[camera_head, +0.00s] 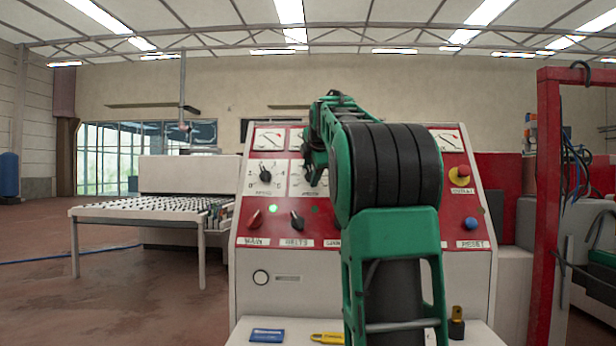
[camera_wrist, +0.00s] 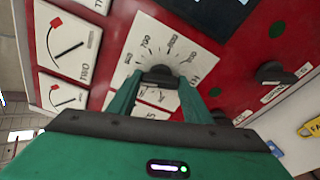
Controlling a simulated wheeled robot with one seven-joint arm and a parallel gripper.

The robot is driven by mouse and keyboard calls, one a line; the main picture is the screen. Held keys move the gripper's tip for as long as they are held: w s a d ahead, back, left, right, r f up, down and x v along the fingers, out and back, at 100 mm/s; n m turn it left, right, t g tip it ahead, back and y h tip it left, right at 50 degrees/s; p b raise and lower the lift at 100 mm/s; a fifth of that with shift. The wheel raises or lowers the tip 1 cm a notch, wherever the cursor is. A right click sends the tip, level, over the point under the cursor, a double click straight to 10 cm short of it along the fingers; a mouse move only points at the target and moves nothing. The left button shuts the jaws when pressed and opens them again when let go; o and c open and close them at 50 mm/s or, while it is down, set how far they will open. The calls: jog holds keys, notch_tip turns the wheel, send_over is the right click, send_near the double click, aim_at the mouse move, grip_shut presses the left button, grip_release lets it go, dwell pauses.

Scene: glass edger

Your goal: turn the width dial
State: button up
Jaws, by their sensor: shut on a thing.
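My gripper (camera_wrist: 158,88) has its two green fingers on either side of a black dial knob (camera_wrist: 160,74) and is shut on it. The knob sits at the middle of a white scale plate (camera_wrist: 196,56) with tick marks and numbers. In the head view this plate (camera_head: 297,187) is partly behind my gripper (camera_head: 313,170), and the knob is hidden. I cannot read a name on the plate, so I cannot tell from lettering that it is the width dial. Another black dial knob (camera_head: 265,175) on a white plate is just to its left.
The red and white panel carries gauges (camera_head: 269,139), a red switch (camera_head: 255,219), a black switch (camera_head: 297,221), a yellow-based red button (camera_head: 460,175) and a blue button (camera_head: 471,223). A blue card (camera_head: 267,335) and a yellow tool (camera_head: 328,338) lie on the ledge below.

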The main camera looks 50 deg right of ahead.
jog(key=shift+w+a+f, duration=0.1)
jog(key=shift+a, duration=0.05)
jog(key=o, duration=1.1)
jog(key=shift+c, duration=0.2)
jog(key=shift+r, duration=0.2)
jog(key=v, duration=1)
jog(key=shift+s+a, duration=0.2)
jog(key=shift+s, duration=0.05)
